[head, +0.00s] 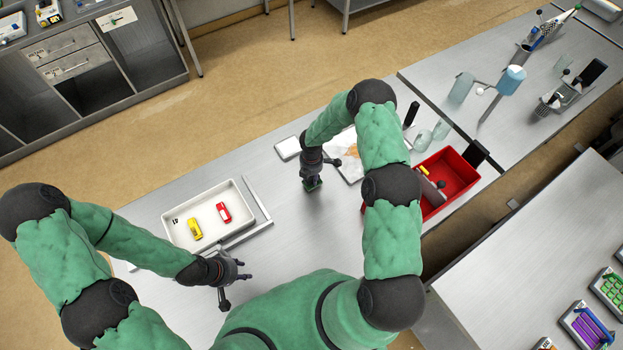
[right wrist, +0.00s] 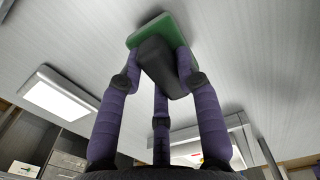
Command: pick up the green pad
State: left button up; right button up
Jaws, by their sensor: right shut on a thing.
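The green pad (head: 313,184) is under my right gripper (head: 312,177) on the steel table, right of the white tray. In the right wrist view the pad (right wrist: 170,28) is a flat green slab with a dark grey block on it. The purple fingers of my right gripper (right wrist: 160,75) close around that block. The pad is at or just above the table; I cannot tell if it touches. My left gripper (head: 236,284) is open and empty at the table's near left side, below the tray.
A white tray (head: 178,236) holds a yellow and a red item. A red bin (head: 462,178) stands right of my right arm. The table between tray and right gripper is clear.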

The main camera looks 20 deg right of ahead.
pick_arm(q)
notch_tip(320, 180, down, 2)
jog(key=shift+f+b, duration=0.1)
jog(key=shift+b, duration=0.8)
pick_arm(e)
jog(key=s+a+r, duration=0.1)
jog(key=r, duration=0.1)
jog(key=s+a+r, duration=0.1)
jog(key=r, duration=0.1)
jog(key=s+a+r, duration=0.1)
jog(key=a+r, duration=0.1)
jog(key=r, duration=0.1)
jog(key=shift+r, duration=0.1)
pick_arm(q)
jog(key=shift+f+b, duration=0.95)
jog(key=shift+b, duration=0.05)
jog(key=shift+f, duration=0.1)
pick_arm(e)
jog(key=shift+s+a+r, duration=0.7)
jog(key=shift+s+a, duration=0.25)
jog(key=shift+a, duration=0.25)
jog(key=shift+s+a+r, duration=0.65)
jog(key=shift+s+a, duration=0.25)
jog(key=shift+a, duration=0.25)
jog(key=shift+s+a+r, duration=0.7)
jog(key=shift+s+a, duration=0.25)
jog(key=shift+a, duration=0.25)
